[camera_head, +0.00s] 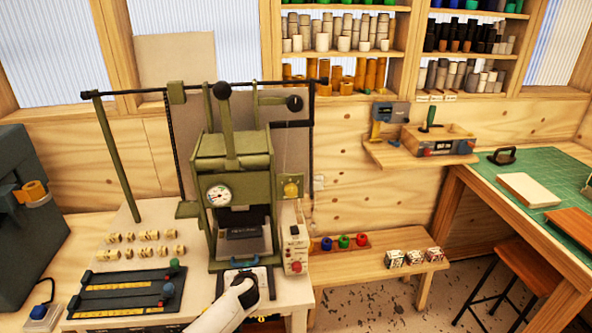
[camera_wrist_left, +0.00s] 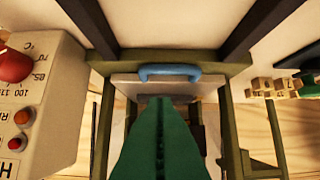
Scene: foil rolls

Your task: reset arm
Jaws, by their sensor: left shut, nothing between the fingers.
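My left arm's white wrist comes in from the bottom of the head view, and my left gripper (camera_head: 246,290) is just in front of the green press (camera_head: 232,150). In the left wrist view the green fingers of the gripper (camera_wrist_left: 158,103) are shut together, with nothing between them. They point toward a plate with a blue handle (camera_wrist_left: 170,72) at the press's base; whether they touch it I cannot tell. In the head view the fingertips are mostly hidden by the wrist. My right gripper is in neither view.
A control box (camera_head: 294,245) with a red knob stands right of the press. Dark slide rails (camera_head: 125,290) and several small brass-coloured rolls (camera_head: 145,236) lie to the left. A low bench (camera_head: 375,265) holds coloured rolls and patterned blocks. A green-matted table (camera_head: 545,180) stands at right.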

